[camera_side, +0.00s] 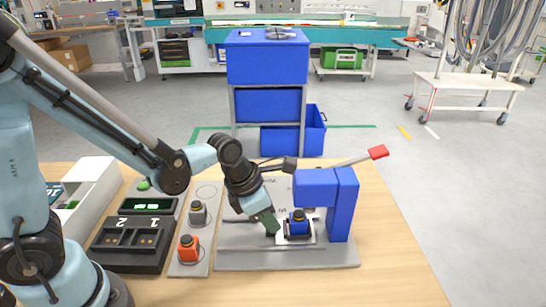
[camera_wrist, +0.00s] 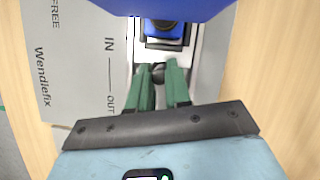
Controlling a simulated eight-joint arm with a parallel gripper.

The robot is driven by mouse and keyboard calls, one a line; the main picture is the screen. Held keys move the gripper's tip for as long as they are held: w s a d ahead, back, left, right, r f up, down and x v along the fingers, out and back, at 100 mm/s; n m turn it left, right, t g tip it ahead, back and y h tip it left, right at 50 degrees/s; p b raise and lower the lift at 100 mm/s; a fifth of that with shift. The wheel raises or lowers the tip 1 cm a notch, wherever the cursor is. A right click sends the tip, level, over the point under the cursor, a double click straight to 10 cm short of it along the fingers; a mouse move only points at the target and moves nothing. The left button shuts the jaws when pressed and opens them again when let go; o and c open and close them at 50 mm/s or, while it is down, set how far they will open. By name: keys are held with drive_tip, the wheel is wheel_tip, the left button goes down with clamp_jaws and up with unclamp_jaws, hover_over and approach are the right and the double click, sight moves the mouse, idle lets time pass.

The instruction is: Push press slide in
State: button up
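The press (camera_side: 341,205) is a blue frame with a lever ending in a red grip. Its light slide (camera_side: 308,238) carries a blue part with a dark top (camera_side: 298,222) in a dark holder, below the front of the press head. The slide also shows in the wrist view (camera_wrist: 193,52), beside the printed words IN and OUT. My gripper (camera_side: 270,226) is low at the slide's left end. In the wrist view its green fingers (camera_wrist: 159,75) stand on either side of a small dark round knob (camera_wrist: 158,72) and appear to touch it. The press head hides part of the holder.
A grey base plate (camera_side: 235,259) carries the press. To its left are a panel with a grey-black part (camera_side: 198,213) and an orange part (camera_side: 188,248), a black two-slot block (camera_side: 130,245) and a white bin (camera_side: 92,190). The table's right side is clear.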

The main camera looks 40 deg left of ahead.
clamp_jaws()
drive_tip(key=shift+w+d, duration=1)
drive_tip(key=o, duration=0.6)
unclamp_jaws()
drive_tip(key=shift+v, duration=6.1)
drive_tip(key=shift+s+f, duration=0.1)
